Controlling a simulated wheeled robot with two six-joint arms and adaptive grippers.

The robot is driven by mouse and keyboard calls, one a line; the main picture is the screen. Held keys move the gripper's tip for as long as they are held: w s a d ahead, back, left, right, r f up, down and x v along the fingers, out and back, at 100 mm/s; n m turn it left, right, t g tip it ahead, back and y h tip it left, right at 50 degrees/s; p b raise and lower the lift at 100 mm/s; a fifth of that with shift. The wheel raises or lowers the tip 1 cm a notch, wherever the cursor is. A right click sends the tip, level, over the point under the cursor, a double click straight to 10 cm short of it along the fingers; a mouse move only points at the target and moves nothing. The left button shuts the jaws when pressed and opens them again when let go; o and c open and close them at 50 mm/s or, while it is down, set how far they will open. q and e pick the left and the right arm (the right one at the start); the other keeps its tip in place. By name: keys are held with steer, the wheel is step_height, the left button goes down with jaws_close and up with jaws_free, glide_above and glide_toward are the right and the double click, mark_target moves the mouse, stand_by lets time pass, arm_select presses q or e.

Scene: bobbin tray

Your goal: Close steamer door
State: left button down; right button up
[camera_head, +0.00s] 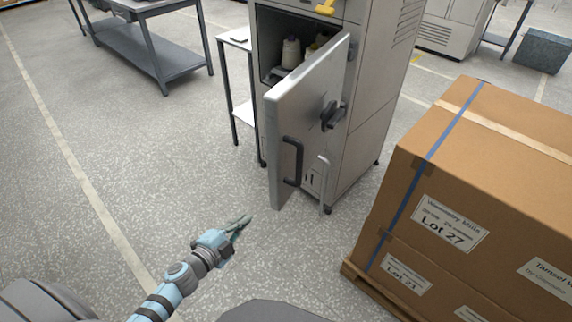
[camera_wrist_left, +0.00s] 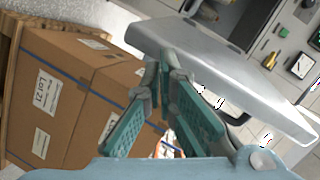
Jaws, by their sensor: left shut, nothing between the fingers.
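The steamer (camera_head: 370,100) is a tall grey metal cabinet in the head view. Its door (camera_head: 310,90) stands wide open, swung out toward me, with a dark bar handle (camera_head: 292,162) and a black latch knob (camera_head: 332,115) on its face. Pale bobbins (camera_head: 290,53) show inside the chamber. My left gripper (camera_head: 243,220) is shut and empty, in front and to the left of the door's lower edge, apart from it in the picture. In the left wrist view the gripper (camera_wrist_left: 165,78) points toward the door (camera_wrist_left: 215,80); I cannot tell the distance. My right gripper is not in view.
Strapped cardboard boxes (camera_head: 480,170) on a wooden pallet (camera_head: 365,290) stand at the right, close to the steamer's front. A small side table (camera_head: 238,85) stands left of the steamer. The floor at the left is clear. A grey workbench (camera_head: 150,50) is at the back left.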

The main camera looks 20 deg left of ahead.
mark_target(281, 167)
arm_select(q)
steer(key=w+d+r+m+t+h, duration=0.1)
steer(key=d+r+m+h, duration=0.25)
steer(key=r, duration=0.35)
steer(key=w+d+r+m+h, duration=0.1)
steer(key=d+r+m+h, duration=0.1)
steer(key=d+r+m, duration=0.45)
steer(key=w+d+r+n, duration=0.1)
steer(key=w+d, duration=0.1)
steer(key=w, duration=0.6)
steer(key=a, duration=0.4)
steer(key=shift+w+a+b, duration=0.3)
steer(key=shift+w, duration=0.1)
steer(key=shift+d, duration=0.1)
